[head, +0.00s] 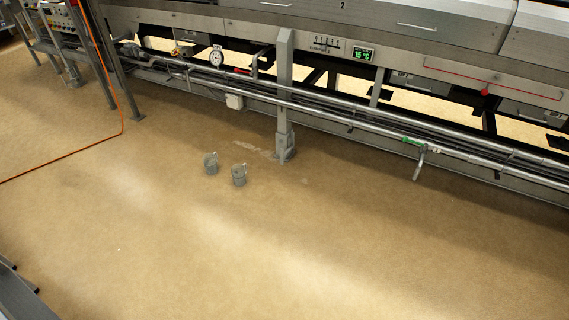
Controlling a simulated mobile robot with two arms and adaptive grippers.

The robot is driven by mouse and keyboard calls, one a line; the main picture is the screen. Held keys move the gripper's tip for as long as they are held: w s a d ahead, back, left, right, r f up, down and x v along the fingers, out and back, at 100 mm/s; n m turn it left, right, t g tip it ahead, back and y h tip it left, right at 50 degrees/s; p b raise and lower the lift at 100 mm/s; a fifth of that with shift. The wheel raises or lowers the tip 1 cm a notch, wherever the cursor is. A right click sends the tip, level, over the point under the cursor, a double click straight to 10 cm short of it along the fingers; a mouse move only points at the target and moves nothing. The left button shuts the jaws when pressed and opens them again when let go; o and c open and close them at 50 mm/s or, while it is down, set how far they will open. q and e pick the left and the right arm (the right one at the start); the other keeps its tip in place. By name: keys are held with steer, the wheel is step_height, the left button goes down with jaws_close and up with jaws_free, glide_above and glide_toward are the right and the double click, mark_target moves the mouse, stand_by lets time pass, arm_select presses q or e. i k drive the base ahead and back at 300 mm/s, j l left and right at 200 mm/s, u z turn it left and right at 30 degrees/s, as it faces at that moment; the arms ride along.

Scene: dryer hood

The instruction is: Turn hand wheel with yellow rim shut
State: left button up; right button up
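I cannot make out a hand wheel with a yellow rim for certain. Neither of my grippers is in view.
The long steel machine (420,55) runs across the back, with pipes (330,110) along its base. A red lever (240,71) and a green valve (412,141) sit on the pipework. Two grey stubs (211,163) (239,174) stand on the floor. An orange cable (70,153) crosses the left; the front floor is clear.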

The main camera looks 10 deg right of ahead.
mark_target(176, 52)
steer(key=i+l+z, duration=0.35)
steer(key=i+z, duration=0.35)
steer(key=i+j+u, duration=0.2)
steer(key=u, duration=0.25)
steer(key=i+j+u, duration=0.1)
steer(key=i+u, duration=0.15)
steer(key=u, duration=0.25)
steer(key=i+u, duration=0.25)
steer(key=u, duration=0.2)
steer(key=i+l+u, duration=0.1)
steer(key=u, duration=0.35)
steer(key=i+j+u, duration=0.1)
steer(key=i+u, duration=0.15)
steer(key=i, duration=0.65)
steer(key=i+u, duration=0.3)
steer(key=i, duration=0.6)
steer(key=i+z, duration=0.1)
steer(key=i, duration=0.55)
steer(key=i+z, duration=0.1)
steer(key=i, duration=0.55)
steer(key=i+j+z, duration=0.1)
steer(key=i, duration=0.55)
steer(key=i+j, duration=0.2)
steer(key=i, duration=0.45)
steer(key=i+z, duration=0.7)
steer(key=z, duration=0.2)
steer(key=i+j+z, duration=0.15)
steer(key=i+z, duration=0.3)
steer(key=i+j+z, duration=0.2)
steer(key=z, duration=0.25)
